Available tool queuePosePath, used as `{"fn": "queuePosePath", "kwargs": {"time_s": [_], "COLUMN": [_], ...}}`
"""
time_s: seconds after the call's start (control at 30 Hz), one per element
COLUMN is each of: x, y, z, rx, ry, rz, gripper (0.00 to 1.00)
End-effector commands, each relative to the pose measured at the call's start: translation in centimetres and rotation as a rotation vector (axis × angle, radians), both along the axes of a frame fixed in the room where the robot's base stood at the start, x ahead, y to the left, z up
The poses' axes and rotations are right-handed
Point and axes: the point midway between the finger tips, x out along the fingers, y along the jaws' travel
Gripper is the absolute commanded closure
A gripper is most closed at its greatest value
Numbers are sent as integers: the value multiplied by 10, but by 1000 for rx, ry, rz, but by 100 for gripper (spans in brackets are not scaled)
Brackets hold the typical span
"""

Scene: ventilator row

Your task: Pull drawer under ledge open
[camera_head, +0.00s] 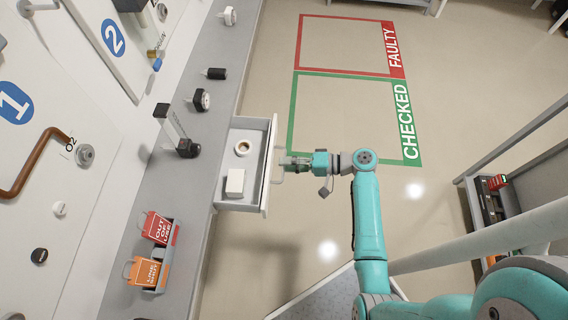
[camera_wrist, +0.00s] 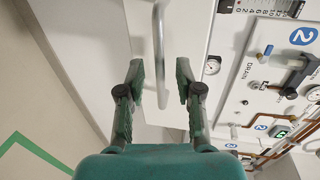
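The drawer (camera_head: 267,168) under the grey ledge (camera_head: 202,130) stands pulled out, with its inside showing in the head view. A round ring-shaped item (camera_head: 243,147) and a white box (camera_head: 235,183) lie in it. Its bar handle (camera_wrist: 160,50) shows in the wrist view against the white drawer front (camera_wrist: 190,22). My gripper (camera_head: 288,163) is at the handle, outside the drawer front. In the wrist view my gripper's fingers (camera_wrist: 160,78) are apart on both sides of the handle, with a visible gap on each side.
Knobs and a black fitting (camera_head: 187,148) stand on the ledge. An orange and red card holder (camera_head: 160,255) sits at its lower end. Green (camera_head: 350,130) and red marked floor areas lie clear at the right. A rack (camera_head: 495,205) stands at the far right.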

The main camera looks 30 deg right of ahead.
Motion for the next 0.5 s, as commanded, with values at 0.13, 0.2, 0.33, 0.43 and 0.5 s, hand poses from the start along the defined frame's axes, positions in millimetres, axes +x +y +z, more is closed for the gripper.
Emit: {"fn": "queuePosePath", "kwargs": {"time_s": [0.13, 0.2, 0.33, 0.43, 0.5], "x": [-15, -23, -36, -45, -50], "y": [-23, -33, -51, -64, -70], "z": [6, 8, 13, 16, 18], "rx": [-1, -1, -1, -1, 0], "ry": [-1, -1, -1, -1, -1], "rz": [-6, -6, -5, -5, -4], "gripper": [65, 65, 65, 65, 65]}}
